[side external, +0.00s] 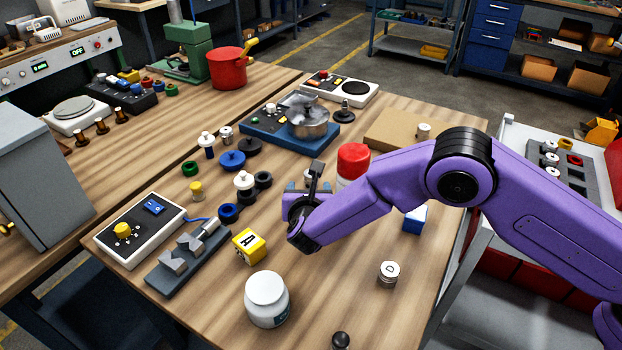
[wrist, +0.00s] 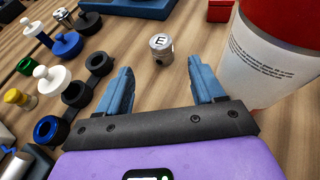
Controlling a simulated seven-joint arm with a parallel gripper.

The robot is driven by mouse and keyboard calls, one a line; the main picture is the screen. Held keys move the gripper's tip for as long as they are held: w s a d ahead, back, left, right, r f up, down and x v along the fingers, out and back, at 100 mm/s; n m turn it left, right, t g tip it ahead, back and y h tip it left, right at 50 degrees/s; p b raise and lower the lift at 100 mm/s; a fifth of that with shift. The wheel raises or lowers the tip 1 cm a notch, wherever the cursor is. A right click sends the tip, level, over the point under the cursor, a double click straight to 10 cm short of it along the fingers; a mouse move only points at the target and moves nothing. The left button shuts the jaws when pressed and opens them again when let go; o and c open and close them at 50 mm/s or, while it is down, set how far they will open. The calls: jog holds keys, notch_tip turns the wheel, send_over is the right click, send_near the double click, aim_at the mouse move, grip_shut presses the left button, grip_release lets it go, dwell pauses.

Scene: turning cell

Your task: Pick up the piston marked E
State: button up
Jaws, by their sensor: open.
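The piston marked E (wrist: 162,50) is a small silver cylinder with a white top bearing a black E. In the wrist view it stands upright on the table, ahead of my gripper (wrist: 162,88) and in line with the gap between the fingers. The blue fingers are open and empty, and the piston lies beyond their tips, apart from them. In the side view my gripper (side external: 305,187) is low over the middle of the table.
A red-topped white canister (wrist: 268,60) stands close by the right finger. Black rings (wrist: 98,63) and white and blue knobbed parts (wrist: 52,83) lie left of the gripper. A piston marked D (side external: 388,272), a yellow A block (side external: 249,246) and a white jar (side external: 267,299) stand nearer the side camera.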

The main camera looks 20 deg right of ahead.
aim_at(311, 177)
jog(key=x, duration=0.4)
jog(key=shift+w+f, duration=0.1)
jog(key=shift+w, duration=0.05)
jog(key=shift+x, duration=2.65)
jog(key=shift+d+f, duration=0.15)
jog(key=c, duration=1.1)
